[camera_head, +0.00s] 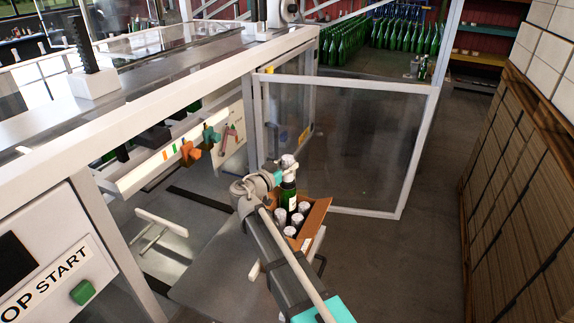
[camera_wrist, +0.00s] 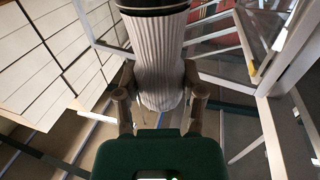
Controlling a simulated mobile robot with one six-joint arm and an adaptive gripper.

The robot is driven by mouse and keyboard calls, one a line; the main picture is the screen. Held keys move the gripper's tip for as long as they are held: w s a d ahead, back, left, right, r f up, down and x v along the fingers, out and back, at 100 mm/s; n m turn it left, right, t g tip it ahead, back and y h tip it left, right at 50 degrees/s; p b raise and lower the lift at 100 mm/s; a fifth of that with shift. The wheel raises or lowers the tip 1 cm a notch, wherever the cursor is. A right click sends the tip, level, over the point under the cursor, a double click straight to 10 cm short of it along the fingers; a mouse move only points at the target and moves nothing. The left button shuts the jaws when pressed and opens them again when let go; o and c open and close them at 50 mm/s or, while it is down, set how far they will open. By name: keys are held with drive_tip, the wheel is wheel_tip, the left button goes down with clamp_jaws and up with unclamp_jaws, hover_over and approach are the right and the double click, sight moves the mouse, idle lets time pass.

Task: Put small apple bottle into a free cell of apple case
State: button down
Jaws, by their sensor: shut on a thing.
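My gripper (camera_head: 287,168) is shut on the foil-wrapped neck of a small dark green bottle (camera_head: 288,193) with a pale label and silver top. The bottle looks about upright, over the back left part of the orange-brown case (camera_head: 318,212). Its lower end is hidden behind other bottles and the case, so I cannot tell whether it is inside a cell. Several silver-topped bottles (camera_head: 291,231) stand in the case. In the wrist view the ribbed silver foil (camera_wrist: 160,60) fills the space between the two fingers of my gripper (camera_wrist: 160,98). The case's cells are not clearly visible.
A glass door panel (camera_head: 345,145) in a metal frame stands just behind the case. The machine with its start button (camera_head: 83,291) is at left. Stacked cartons (camera_head: 530,150) line the right side. Open floor (camera_head: 400,260) lies right of the case.

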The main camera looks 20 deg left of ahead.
drive_tip(key=shift+f+b, duration=1.35)
drive_tip(key=shift+c, duration=0.6)
unclamp_jaws()
drive_tip(key=shift+s, duration=0.15)
drive_tip(key=v, duration=1.1)
drive_tip(key=shift+s+a, duration=0.15)
drive_tip(key=shift+s, duration=0.2)
idle(1.1)
